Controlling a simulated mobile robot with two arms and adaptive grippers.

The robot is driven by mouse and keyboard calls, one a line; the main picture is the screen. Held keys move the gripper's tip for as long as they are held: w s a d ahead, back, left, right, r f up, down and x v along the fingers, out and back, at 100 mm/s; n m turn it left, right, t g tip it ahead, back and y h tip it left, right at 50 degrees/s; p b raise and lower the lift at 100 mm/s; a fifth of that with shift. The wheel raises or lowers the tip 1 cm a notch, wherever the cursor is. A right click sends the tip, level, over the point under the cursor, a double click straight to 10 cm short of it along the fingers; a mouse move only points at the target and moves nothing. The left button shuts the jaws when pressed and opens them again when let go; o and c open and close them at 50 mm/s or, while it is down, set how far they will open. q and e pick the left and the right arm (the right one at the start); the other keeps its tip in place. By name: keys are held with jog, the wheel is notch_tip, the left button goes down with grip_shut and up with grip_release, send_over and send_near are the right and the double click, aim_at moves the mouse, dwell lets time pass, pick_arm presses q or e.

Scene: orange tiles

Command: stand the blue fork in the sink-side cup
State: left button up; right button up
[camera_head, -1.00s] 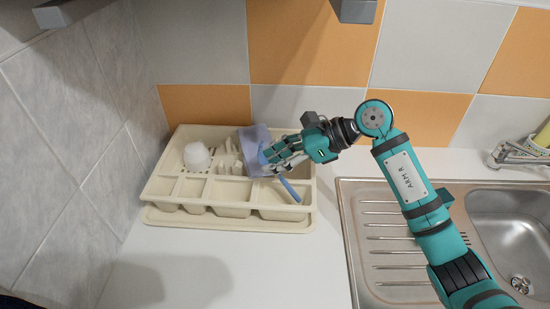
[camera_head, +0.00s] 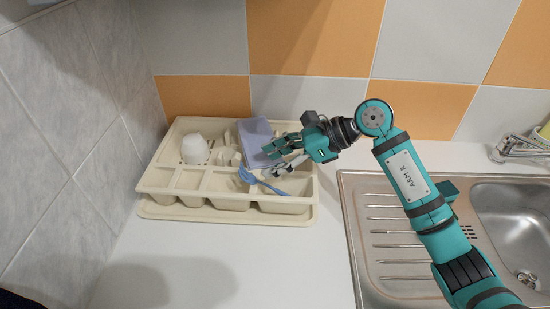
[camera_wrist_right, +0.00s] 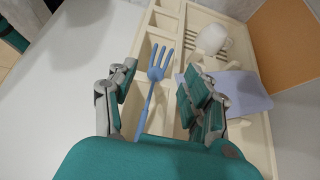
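The blue fork (camera_head: 262,183) lies at a slant across the dividers of the cream rack (camera_head: 228,222). Its tines point left and its handle right. In the right wrist view the fork (camera_wrist_right: 151,90) lies between my spread fingers, apparently untouched. My right gripper (camera_head: 275,160) is open just above and behind the fork; it also shows in the right wrist view (camera_wrist_right: 160,78). At the right edge, behind the tap, a patterned cup (camera_head: 535,146) with a yellow-green item in it is partly cut off. My left gripper is not in view.
A white mug (camera_head: 195,148) and a lavender flat item (camera_head: 254,138) are in the rack. The steel drainboard (camera_head: 395,230), sink (camera_head: 515,225) and tap (camera_head: 520,145) are to the right. Tiled walls stand at the left and back. The counter in front of the rack is clear.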

jog(key=v, duration=1.2)
jog(key=shift+r, duration=0.1)
dwell(0.6)
